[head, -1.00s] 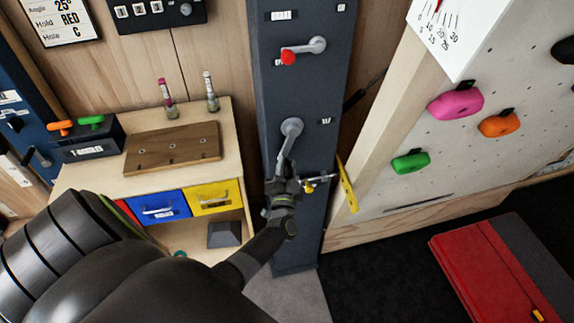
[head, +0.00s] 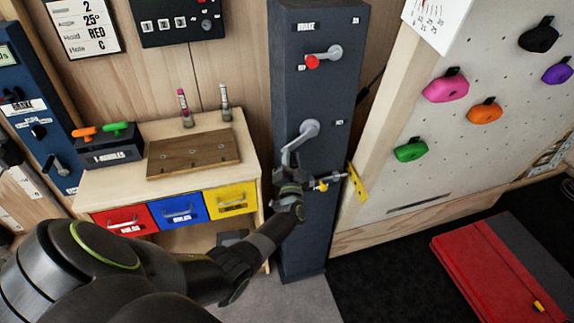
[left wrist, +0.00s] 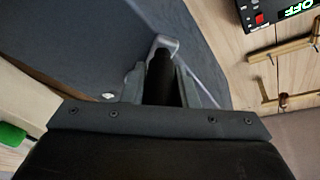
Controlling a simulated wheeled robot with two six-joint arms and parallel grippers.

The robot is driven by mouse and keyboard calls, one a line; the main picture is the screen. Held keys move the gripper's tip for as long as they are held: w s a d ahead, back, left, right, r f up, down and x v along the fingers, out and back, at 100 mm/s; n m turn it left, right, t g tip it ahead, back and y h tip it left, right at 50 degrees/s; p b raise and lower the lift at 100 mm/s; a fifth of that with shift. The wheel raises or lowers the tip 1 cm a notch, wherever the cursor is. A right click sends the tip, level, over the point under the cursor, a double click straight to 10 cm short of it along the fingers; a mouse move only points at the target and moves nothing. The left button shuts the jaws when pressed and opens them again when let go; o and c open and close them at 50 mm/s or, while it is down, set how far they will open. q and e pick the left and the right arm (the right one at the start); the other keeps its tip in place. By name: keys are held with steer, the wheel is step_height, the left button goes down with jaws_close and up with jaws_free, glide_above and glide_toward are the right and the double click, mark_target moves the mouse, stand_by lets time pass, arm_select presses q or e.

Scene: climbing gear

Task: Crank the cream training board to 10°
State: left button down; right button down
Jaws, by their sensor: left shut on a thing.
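The cream training board (head: 440,130) leans at the right with coloured holds on it. Its white angle scale (head: 432,14) is cut off by the top edge, so I cannot read the angle. A grey crank (head: 308,129) is on the dark column (head: 300,90), its arm pointing down and slightly left. My left gripper (head: 290,176) is shut on the crank's handle. In the left wrist view the dark handle (left wrist: 160,72) sits between the fingers, below the grey crank arm (left wrist: 166,45). My right gripper is not in view.
A lever with a red knob (head: 313,62) is above the crank. A pin with a yellow part (head: 324,184) and a yellow bracket (head: 357,183) are beside the gripper. A wooden cabinet (head: 160,190) stands left. A red mat (head: 485,270) lies on the floor right.

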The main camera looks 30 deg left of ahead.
arm_select(q)
steer(key=shift+r, duration=0.35)
steer(key=c, duration=1.1)
jaws_free()
steer(key=shift+f, duration=0.1)
steer(key=shift+c, duration=0.2)
steer(key=shift+f, duration=0.1)
steer(key=shift+s+d+f, duration=0.2)
steer(key=shift+s+d, duration=0.05)
steer(key=shift+s, duration=0.15)
steer(key=b+v, duration=0.1)
steer(key=v, duration=1.5)
steer(key=shift+s, duration=0.15)
steer(key=shift+d+f, duration=0.1)
